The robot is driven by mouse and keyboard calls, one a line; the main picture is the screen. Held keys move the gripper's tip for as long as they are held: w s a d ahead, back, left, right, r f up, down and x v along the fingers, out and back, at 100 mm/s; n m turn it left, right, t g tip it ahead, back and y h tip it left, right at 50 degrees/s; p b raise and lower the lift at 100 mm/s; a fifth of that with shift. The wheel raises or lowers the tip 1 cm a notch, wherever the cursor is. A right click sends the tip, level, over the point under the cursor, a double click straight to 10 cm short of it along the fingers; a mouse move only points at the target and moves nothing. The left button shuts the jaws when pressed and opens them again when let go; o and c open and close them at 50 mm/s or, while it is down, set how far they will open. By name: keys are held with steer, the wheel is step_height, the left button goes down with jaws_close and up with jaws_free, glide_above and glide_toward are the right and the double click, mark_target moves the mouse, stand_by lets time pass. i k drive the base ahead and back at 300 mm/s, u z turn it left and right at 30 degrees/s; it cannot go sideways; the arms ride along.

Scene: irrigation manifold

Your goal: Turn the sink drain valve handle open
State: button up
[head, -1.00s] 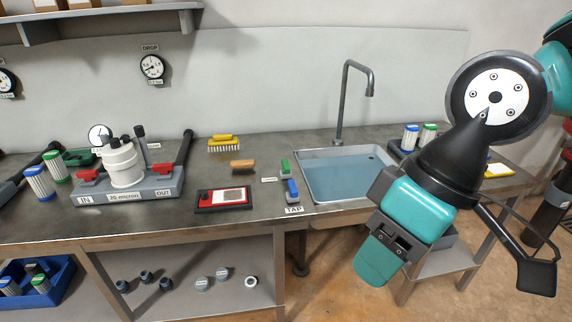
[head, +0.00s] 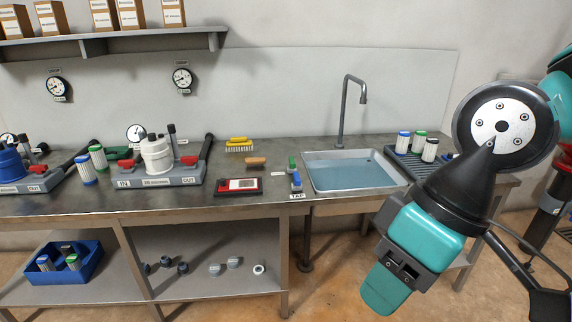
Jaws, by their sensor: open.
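The sink (head: 352,171) is a steel basin of bluish water set into the counter, with a tall grey faucet (head: 344,112) behind it. A green handle (head: 292,164) and a blue handle (head: 296,181) stand left of the sink; the blue one is beside a TAP label (head: 297,196). The label by the green handle is too small to read. A drain pipe (head: 306,240) runs down below the counter. My gripper (head: 404,262) is in front of the sink's right part, apart from both handles. It is open and empty.
A red-black tray (head: 238,186), a wooden brush (head: 256,162) and a yellow brush (head: 239,145) lie left of the handles. The filter housing (head: 157,157) stands further left. A rack of filters (head: 405,158) is right of the sink. The lower shelf (head: 205,288) holds small fittings.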

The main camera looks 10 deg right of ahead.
mark_target(292, 166)
steer(key=u, duration=0.15)
steer(key=i, duration=1.45)
steer(key=z, duration=0.75)
